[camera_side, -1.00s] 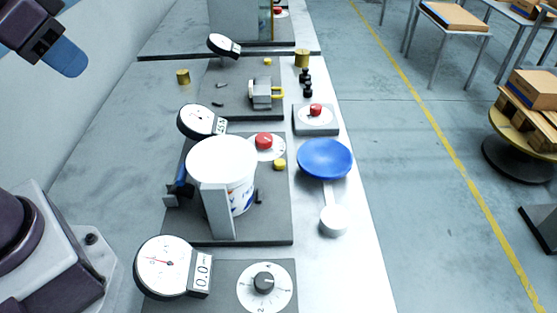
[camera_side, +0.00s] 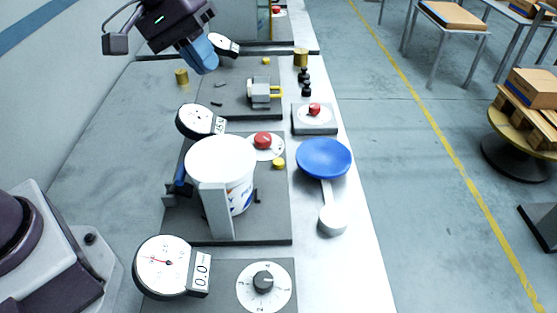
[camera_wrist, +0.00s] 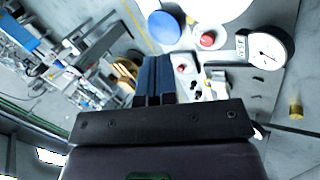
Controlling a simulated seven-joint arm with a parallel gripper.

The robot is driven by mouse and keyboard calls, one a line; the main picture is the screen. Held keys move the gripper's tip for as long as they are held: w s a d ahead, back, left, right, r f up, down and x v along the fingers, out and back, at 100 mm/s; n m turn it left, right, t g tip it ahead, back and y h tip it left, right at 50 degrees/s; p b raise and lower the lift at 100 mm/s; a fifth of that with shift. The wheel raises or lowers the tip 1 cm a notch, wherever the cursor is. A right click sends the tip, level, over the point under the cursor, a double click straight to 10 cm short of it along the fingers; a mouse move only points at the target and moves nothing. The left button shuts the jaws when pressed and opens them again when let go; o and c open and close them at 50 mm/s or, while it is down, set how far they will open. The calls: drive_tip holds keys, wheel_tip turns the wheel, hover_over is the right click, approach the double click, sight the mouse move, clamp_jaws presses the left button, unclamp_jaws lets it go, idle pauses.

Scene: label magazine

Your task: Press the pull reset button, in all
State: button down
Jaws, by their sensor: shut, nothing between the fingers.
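No label reading "pull reset" is legible. A red button on a white round plate (camera_side: 263,141) sits behind the white tub; it also shows in the wrist view (camera_wrist: 207,39). A second red button (camera_side: 315,109) is on a small grey box (camera_side: 315,125) to its right, and a red button shows in the wrist view beside the fingers (camera_wrist: 181,69). A third red button (camera_side: 278,9) is at the far end. My gripper (camera_side: 207,62) is shut and empty, its blue fingers in the air above the far left of the bench. It also shows in the wrist view (camera_wrist: 154,65).
A white tub (camera_side: 222,165) stands behind a grey upright. Dial gauges (camera_side: 197,119) (camera_side: 163,264) stand on the left. A blue dish (camera_side: 323,157) is at right, a black knob (camera_side: 263,281) in front. Brass cylinders (camera_side: 301,58) (camera_side: 181,76) and a grey block with yellow handle (camera_side: 262,93) are farther back.

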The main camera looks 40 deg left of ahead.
drive_tip(key=w+d+f+n+h, duration=0.2)
drive_tip(key=w+f+n, duration=0.1)
drive_tip(key=w+f, duration=0.35)
drive_tip(key=n+h, duration=0.2)
drive_tip(key=n, duration=0.3)
hover_over(276, 163)
wheel_tip(276, 163, down, 10)
drive_tip(key=shift+w, duration=0.15)
drive_tip(key=shift+f, duration=4.45)
drive_tip(key=shift+f, duration=0.1)
drive_tip(key=shift+f, duration=0.3)
